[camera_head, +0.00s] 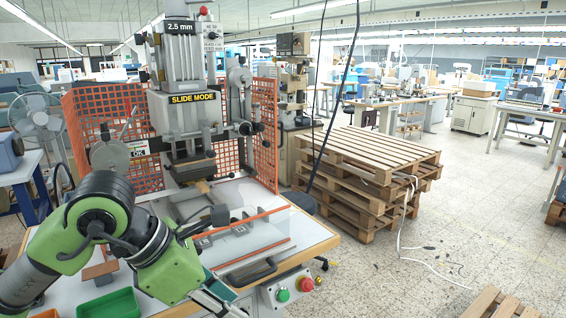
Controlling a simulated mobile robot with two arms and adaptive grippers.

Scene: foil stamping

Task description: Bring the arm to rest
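My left arm comes in from the left in the head view, green and grey, folded in front of the foil stamping machine (188,110). My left gripper (222,303) is low in the picture, partly cut off by the bottom edge. Its fingers do not show clearly, and I see nothing held in it. My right arm and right gripper are not in view.
The machine's bench (315,234) has a clear guard (245,236) and a control box with a green button (283,295) and red button (305,284). A green tray (108,305) lies beneath my arm. Stacked pallets (365,170) stand right; floor (470,225) beyond is largely clear.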

